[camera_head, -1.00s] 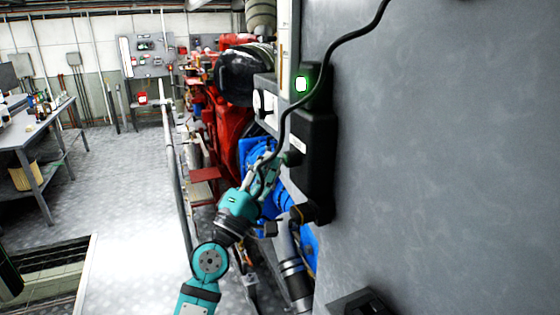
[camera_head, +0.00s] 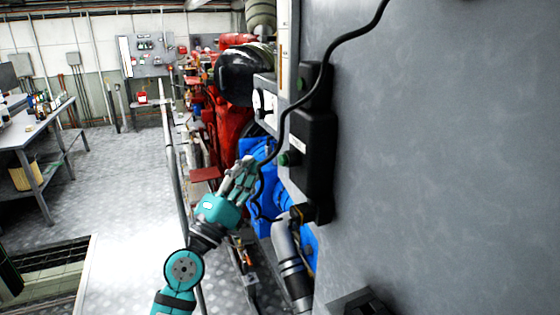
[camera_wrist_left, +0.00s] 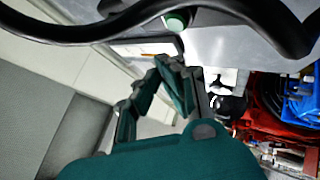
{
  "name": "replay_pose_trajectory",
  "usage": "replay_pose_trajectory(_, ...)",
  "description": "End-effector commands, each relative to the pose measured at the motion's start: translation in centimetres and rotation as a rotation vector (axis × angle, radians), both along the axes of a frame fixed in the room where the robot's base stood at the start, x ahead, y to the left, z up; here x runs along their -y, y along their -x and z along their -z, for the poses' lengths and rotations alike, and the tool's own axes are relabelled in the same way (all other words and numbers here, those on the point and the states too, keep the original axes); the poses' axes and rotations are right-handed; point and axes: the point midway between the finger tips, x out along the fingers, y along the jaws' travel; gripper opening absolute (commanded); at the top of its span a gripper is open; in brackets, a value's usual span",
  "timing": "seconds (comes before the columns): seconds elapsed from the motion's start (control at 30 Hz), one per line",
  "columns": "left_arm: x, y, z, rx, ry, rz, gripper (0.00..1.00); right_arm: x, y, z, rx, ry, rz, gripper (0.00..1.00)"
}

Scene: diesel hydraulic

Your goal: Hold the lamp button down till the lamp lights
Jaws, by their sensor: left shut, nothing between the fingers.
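The black control box (camera_head: 313,165) is fixed to the grey wall panel. A green button (camera_head: 288,159) sticks out of its left side. The lamp (camera_head: 303,83), in a smaller black housing above, is dark green and unlit. My left gripper (camera_head: 249,163) is shut and empty, to the left of the button with a clear gap. In the wrist view my left gripper (camera_wrist_left: 166,62) is below a round green part (camera_wrist_left: 176,21); I cannot tell whether that is the button or the lamp. My right gripper is not in view.
Red and blue machinery (camera_head: 224,128) stands behind the gripper. A rail (camera_head: 171,140) and a workbench (camera_head: 30,135) are at left.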

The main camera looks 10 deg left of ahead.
Motion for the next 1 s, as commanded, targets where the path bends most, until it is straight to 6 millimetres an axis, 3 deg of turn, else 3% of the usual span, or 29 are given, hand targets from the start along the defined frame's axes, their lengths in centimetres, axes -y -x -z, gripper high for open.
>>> replay_pose_trajectory(0.23,-1.8,1.2,0.1,0.000,0.000,-0.001,0.00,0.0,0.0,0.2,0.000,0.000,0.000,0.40)
replay_pose_trajectory(0.67,-2.1,1.1,0.6,-0.011,-0.007,-0.007,0.00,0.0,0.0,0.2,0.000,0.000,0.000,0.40)
replay_pose_trajectory(0.77,-2.2,-0.2,3.4,-0.062,-0.048,-0.040,0.00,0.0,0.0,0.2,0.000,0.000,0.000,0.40)
replay_pose_trajectory(0.83,-2.3,-1.5,7.1,-0.122,-0.106,-0.080,0.00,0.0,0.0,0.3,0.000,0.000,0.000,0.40)
replay_pose_trajectory(1.0,-2.6,-4.0,19.6,-0.316,-0.322,-0.180,0.00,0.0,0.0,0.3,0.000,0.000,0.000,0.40)
